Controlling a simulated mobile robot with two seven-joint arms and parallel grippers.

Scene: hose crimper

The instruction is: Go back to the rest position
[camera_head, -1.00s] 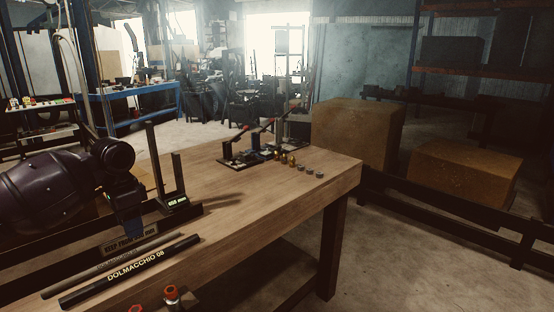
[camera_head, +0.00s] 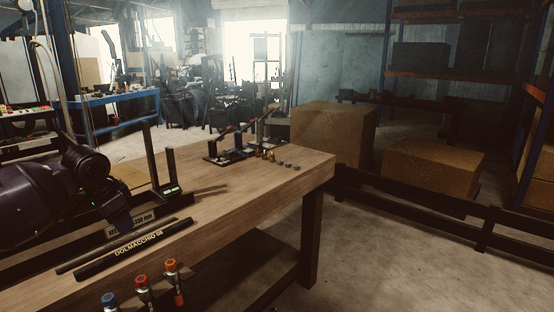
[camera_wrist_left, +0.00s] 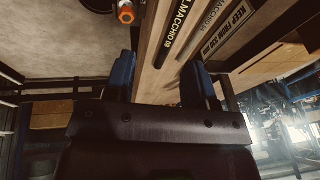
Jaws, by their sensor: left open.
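My left gripper (camera_head: 118,217) is at the left of the head view, over the left part of the wooden table (camera_head: 240,195). In the left wrist view its two blue fingers (camera_wrist_left: 160,78) are spread apart with nothing between them. The table edge and the black hoses show beyond the fingers. A thick black hose (camera_head: 135,250) with "DOLMACCHIO 08" lettering lies on the table, beside a thinner dark hose (camera_head: 100,253). My right gripper is not in view.
A black stand with uprights (camera_head: 170,170) is on the table, with a small crimping rig (camera_head: 235,150) and small fittings (camera_head: 275,159) farther back. Cardboard boxes (camera_head: 430,170) stand behind a dark rail (camera_head: 440,205).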

